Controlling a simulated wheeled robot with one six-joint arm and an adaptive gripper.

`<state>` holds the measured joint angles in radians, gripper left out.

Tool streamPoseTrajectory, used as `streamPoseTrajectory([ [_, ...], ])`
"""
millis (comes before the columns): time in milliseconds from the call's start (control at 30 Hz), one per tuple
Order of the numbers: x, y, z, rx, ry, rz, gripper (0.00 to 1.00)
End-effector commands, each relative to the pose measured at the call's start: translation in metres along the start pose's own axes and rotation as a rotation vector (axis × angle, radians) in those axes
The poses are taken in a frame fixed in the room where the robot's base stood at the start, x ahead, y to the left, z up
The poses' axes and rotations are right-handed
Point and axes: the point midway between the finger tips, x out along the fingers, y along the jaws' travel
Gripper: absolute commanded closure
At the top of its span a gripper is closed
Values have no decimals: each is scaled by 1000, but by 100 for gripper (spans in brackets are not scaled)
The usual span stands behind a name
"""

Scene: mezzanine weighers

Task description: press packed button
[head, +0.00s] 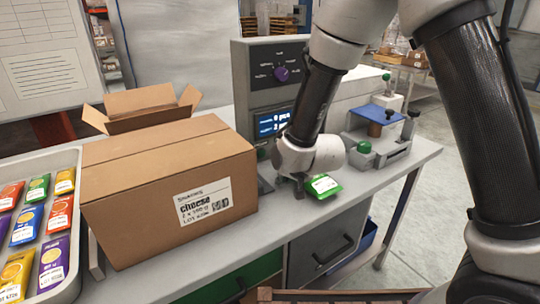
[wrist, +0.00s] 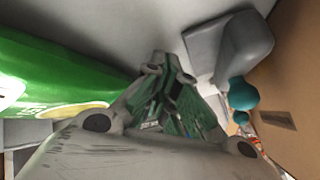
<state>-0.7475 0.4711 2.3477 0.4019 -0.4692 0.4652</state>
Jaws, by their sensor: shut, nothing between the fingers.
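My gripper (head: 297,190) is shut and empty, pointing down low over the bench, between the closed cardboard box (head: 160,190) and a green packet (head: 323,186). In the wrist view its fingers (wrist: 167,65) are together, with the green packet (wrist: 50,80) on the left. A teal rounded knob (wrist: 242,94) by a grey housing (wrist: 230,48) shows to the right of the fingers, apart from them, near the cardboard. I cannot tell whether it is the packed button; no label is readable. In the head view a green knob (head: 364,147) sits on the grey device at right.
A scale column (head: 270,100) with a purple dial and lit display stands behind my gripper. An open carton (head: 140,103) is behind the closed box. A tray (head: 72,230) of coloured packets is at left. Bare bench top (head: 215,250) lies in front of the box.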

Motion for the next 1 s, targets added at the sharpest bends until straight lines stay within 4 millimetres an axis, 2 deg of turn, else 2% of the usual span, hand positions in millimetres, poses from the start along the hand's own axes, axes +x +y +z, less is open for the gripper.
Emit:
streamPoseTrajectory([
  [433, 5, -5, -5, 0, 1, -1, 100],
  [1000, 55, -40, -41, 1, 1, 0, 100],
])
